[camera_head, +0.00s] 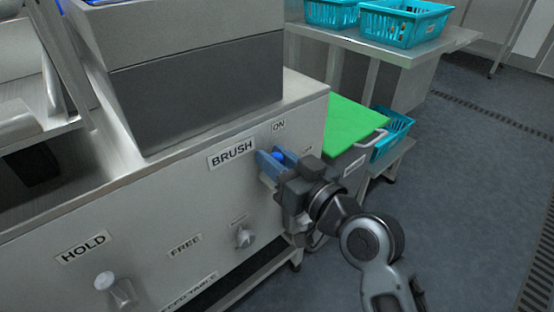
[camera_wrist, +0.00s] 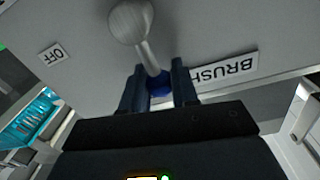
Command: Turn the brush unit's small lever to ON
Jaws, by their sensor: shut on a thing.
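The brush unit's small lever has a blue tip (camera_head: 278,154) and stands on the machine's front panel, right of the BRUSH label (camera_head: 232,153). My gripper (camera_head: 273,158) is shut on the lever's tip. In the wrist view, the lever's grey metal pivot and stem (camera_wrist: 148,52) run down to the blue tip (camera_wrist: 159,85) between my two fingers (camera_wrist: 158,76). The lever points away from the OFF label (camera_wrist: 53,54) and roughly upward on the panel. The ON label (camera_head: 279,126) shows just above my fingers. My gripper hides most of the lever in the head view.
Lower on the panel are a small knob (camera_head: 244,237) near a FREE label (camera_head: 185,246) and a larger knob (camera_head: 112,290) by HOLD (camera_head: 83,247). A green board (camera_head: 352,122) and teal baskets (camera_head: 404,24) are to the right. Open floor (camera_head: 450,190) lies on the right.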

